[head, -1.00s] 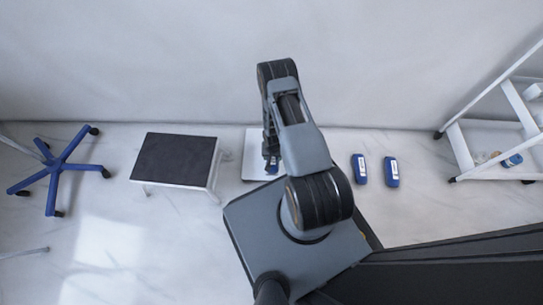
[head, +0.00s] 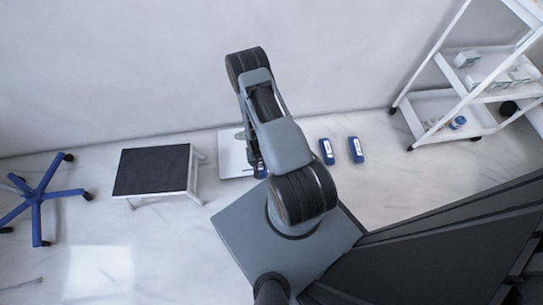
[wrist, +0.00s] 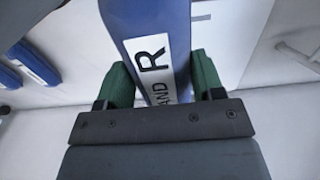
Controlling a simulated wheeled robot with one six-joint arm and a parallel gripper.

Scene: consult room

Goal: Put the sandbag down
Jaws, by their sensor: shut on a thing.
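My gripper (wrist: 162,85) is shut on a blue sandbag (wrist: 138,18) with a white label, held between its two green fingers in the wrist view. In the head view only a small part of this sandbag (head: 261,171) shows below my arm, over or beside the right edge of a flat white plate (head: 232,158) on the floor. My arm hides much of that area, so I cannot tell the bag's height or whether it touches anything.
Two more blue sandbags (head: 327,151) (head: 356,149) lie on the floor right of the plate. A dark-topped step stool (head: 152,171) stands left of it, with a blue-legged stool base (head: 38,196) further left. A white trolley (head: 452,105) stands at right. The wall (head: 160,70) is behind.

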